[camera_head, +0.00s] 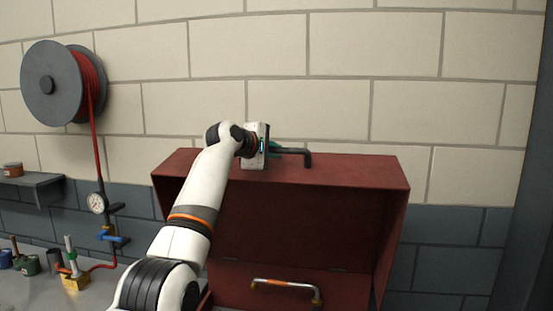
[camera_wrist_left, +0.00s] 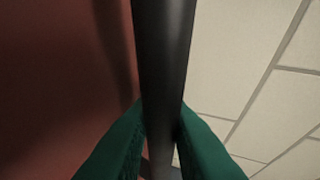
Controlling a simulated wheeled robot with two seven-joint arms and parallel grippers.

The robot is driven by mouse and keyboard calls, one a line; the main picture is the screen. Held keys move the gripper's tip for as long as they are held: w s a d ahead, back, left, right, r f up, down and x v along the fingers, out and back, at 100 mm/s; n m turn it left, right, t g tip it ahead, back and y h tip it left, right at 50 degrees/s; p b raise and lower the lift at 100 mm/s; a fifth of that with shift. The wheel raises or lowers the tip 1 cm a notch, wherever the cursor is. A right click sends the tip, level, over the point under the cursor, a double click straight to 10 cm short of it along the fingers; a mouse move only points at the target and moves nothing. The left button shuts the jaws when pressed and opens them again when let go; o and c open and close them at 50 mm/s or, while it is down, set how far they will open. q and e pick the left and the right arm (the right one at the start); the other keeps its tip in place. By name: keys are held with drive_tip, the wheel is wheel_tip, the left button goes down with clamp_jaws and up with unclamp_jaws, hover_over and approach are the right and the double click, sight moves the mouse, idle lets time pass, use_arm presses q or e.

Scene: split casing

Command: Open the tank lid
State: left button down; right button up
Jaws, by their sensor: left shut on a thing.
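The dark red tank (camera_head: 300,285) stands against the wall. Its red lid (camera_head: 360,170) is swung up, with its hollow, shadowed inside facing me. A black bar handle (camera_head: 307,158) sits at the lid's upper edge. My left gripper (camera_head: 272,149) is shut on this handle. In the left wrist view, the green fingers (camera_wrist_left: 160,130) press on both sides of the black bar, beside the lid's red face (camera_wrist_left: 60,70). My left arm hides the left part of the lid and tank. My right gripper is out of view.
On the left are a hose reel (camera_head: 62,83) with red hose, a pressure gauge (camera_head: 97,203), a shelf (camera_head: 38,183) and a grey bench (camera_head: 40,293) with small fittings. Wall space right of the lid is clear.

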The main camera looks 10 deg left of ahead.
use_arm(q)
drive_tip(key=shift+w+f, duration=0.2)
drive_tip(key=shift+f, duration=0.05)
drive_tip(key=shift+w, duration=0.1)
drive_tip(key=shift+r, duration=0.1)
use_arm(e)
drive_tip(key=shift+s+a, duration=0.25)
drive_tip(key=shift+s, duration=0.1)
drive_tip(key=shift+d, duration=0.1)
use_arm(q)
drive_tip(key=c, duration=1.4)
unclamp_jaws()
drive_tip(key=shift+o, duration=0.2)
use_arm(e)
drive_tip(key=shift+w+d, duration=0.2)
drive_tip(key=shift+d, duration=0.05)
use_arm(q)
drive_tip(key=shift+r, duration=0.1)
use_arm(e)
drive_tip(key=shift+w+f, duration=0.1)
